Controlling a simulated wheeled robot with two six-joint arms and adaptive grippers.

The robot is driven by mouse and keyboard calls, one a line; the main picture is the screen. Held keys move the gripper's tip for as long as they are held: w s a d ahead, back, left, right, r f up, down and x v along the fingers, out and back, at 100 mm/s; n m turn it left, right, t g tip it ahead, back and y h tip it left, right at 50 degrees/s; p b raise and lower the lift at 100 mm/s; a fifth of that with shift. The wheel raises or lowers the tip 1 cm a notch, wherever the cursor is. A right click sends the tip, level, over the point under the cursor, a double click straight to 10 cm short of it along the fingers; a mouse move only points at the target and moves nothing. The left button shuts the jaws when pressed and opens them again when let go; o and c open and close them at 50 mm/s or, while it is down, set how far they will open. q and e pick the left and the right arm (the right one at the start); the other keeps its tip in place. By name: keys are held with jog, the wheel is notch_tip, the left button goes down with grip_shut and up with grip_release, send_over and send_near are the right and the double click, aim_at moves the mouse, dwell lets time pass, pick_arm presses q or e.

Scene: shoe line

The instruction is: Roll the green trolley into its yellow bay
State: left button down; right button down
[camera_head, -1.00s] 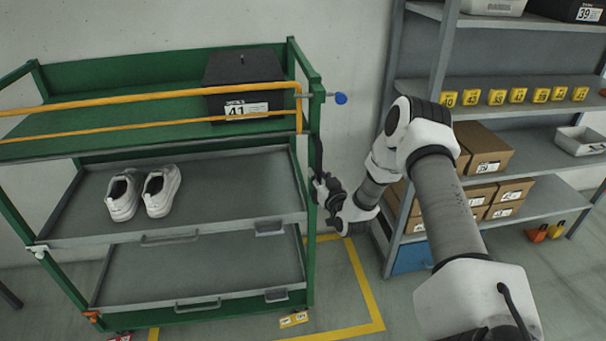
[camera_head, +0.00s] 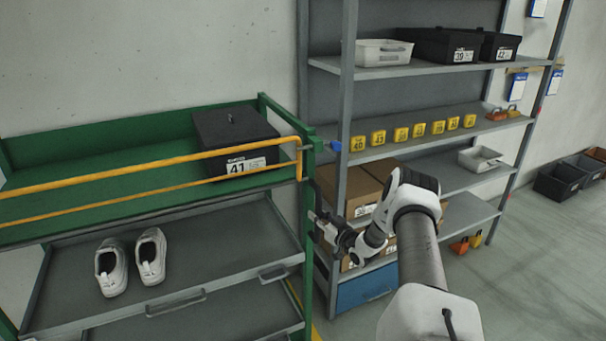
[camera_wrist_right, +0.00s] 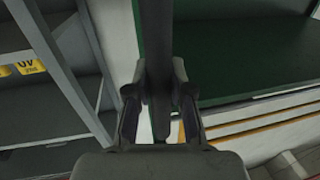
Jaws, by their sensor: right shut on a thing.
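The green trolley (camera_head: 309,230) fills the left of the head view. It has a yellow rail (camera_head: 150,164), a black box marked 41 (camera_head: 235,145) on the top deck and white shoes (camera_head: 130,263) on the grey tray below. My right gripper (camera_head: 322,222) is at the trolley's right side. In the right wrist view my right gripper (camera_wrist_right: 160,95) is shut on a dark upright bar (camera_wrist_right: 157,40) of the trolley. A short piece of the yellow bay line (camera_head: 315,330) shows on the floor at the trolley's right; the trolley hides the rest. My left gripper is out of view.
A grey rack (camera_head: 345,110) with boxes, yellow number tags and a blue bin (camera_head: 366,289) stands close to the trolley's right, behind my right arm. Dark crates (camera_head: 560,180) lie at the far right. A pale wall (camera_head: 130,60) is behind.

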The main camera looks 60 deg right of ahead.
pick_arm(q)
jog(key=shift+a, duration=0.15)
pick_arm(e)
jog(key=shift+s+d, duration=0.2)
jog(key=shift+d, duration=0.05)
jog(key=c, duration=1)
grip_release()
